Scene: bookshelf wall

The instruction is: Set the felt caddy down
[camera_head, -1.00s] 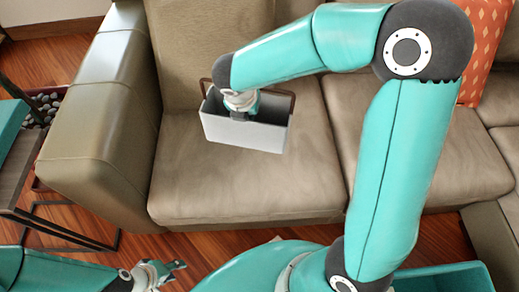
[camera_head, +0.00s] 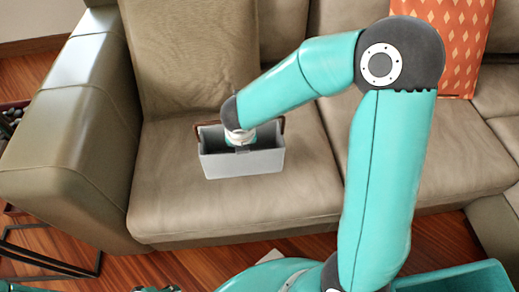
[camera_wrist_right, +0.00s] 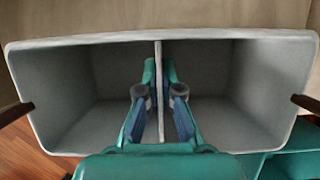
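The felt caddy (camera_head: 245,165) is a light grey open box with brown handles at its ends. In the head view it stands upright at the left seat of the sofa, and whether its base bears fully on the cushion is hard to see. A thin divider (camera_wrist_right: 158,60) splits it into two empty compartments in the right wrist view. My right gripper (camera_wrist_right: 159,85) reaches down into the caddy with one finger on each side of this divider, closed on it. My left gripper (camera_head: 155,289) barely shows at the bottom edge, mostly cut off.
The tan sofa seat (camera_head: 180,205) has free room in front of the caddy. A thick armrest (camera_head: 70,130) is to its left and the backrest (camera_head: 190,50) behind it. An orange patterned cushion (camera_head: 445,40) leans at the right. A dark metal frame (camera_head: 50,262) stands at lower left.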

